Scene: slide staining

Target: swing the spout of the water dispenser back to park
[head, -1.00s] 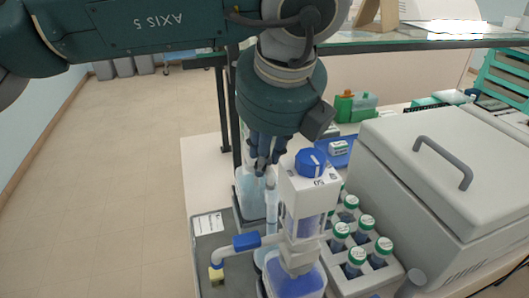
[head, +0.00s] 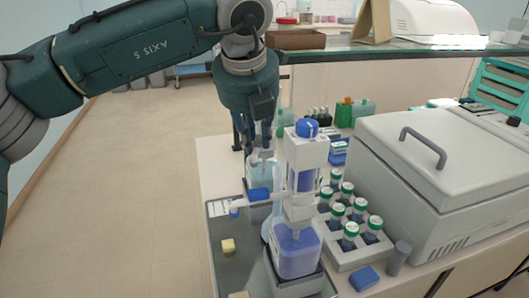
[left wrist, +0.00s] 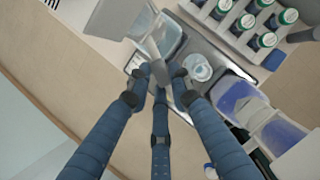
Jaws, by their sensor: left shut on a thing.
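My left gripper (head: 262,152) reaches down behind and left of the front dispenser, at the top of a bottle with pale blue liquid (head: 262,175) that looks like the water dispenser. In the left wrist view the fingers (left wrist: 160,78) close on a pale grey bar (left wrist: 152,48), which looks like its spout. The fingers hide most of the grip, and I cannot tell exactly where the spout points. My right gripper is not in view.
A white dispenser with a blue knob (head: 307,128) and dark blue liquid stands in front. A white spout with a blue lever (head: 258,194) reaches left over the grey tray (head: 222,262). A bottle rack (head: 345,262) and a lidded grey machine (head: 430,200) stand right.

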